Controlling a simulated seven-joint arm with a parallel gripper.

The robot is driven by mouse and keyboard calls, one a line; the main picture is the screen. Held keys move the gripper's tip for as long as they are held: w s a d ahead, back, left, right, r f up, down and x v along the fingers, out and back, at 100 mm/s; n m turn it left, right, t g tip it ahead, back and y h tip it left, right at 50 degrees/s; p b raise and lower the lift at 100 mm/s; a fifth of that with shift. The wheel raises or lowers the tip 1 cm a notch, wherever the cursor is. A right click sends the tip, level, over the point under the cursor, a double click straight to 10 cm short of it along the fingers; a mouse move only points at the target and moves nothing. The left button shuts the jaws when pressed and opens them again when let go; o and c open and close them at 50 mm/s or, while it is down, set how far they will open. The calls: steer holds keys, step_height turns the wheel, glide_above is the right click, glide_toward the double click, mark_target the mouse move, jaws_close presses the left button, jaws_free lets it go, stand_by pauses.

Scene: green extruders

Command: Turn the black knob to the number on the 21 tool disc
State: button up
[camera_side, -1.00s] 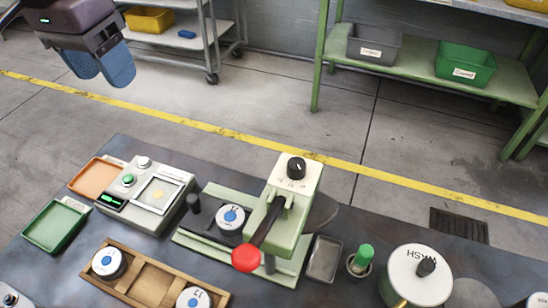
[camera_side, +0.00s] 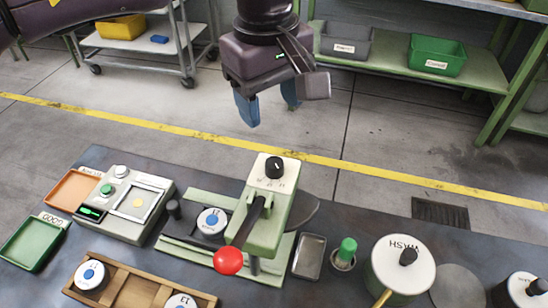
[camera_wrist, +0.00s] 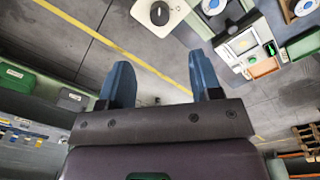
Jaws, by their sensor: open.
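The black knob (camera_side: 274,168) sits on top of the pale green press (camera_side: 267,215), which has a red ball lever (camera_side: 228,261). Small marks surround the knob, too small to read. In the wrist view the knob (camera_wrist: 160,13) is at the top, beyond my fingers. A white disc with a blue centre (camera_side: 212,221) lies on the press bed; its number looks like 17 or 21, but I cannot tell which. My gripper (camera_side: 268,108) is open and empty, above and behind the knob, fingers pointing down. It also shows in the wrist view (camera_wrist: 158,82).
A wooden rack (camera_side: 130,291) with white discs stands at the front left. A scale (camera_side: 124,204), orange tray (camera_side: 74,190) and green tray (camera_side: 32,243) are left. A metal dish (camera_side: 309,256), green-topped item (camera_side: 347,251) and WASH pot (camera_side: 402,271) are right.

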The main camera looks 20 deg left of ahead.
mark_target(274, 163)
steer(key=f, duration=1.2)
steer(key=shift+w+d+f, duration=0.1)
steer(key=shift+w+d, duration=0.05)
steer(key=shift+w, duration=0.05)
steer(key=c, duration=0.9)
steer(key=shift+c, duration=0.2)
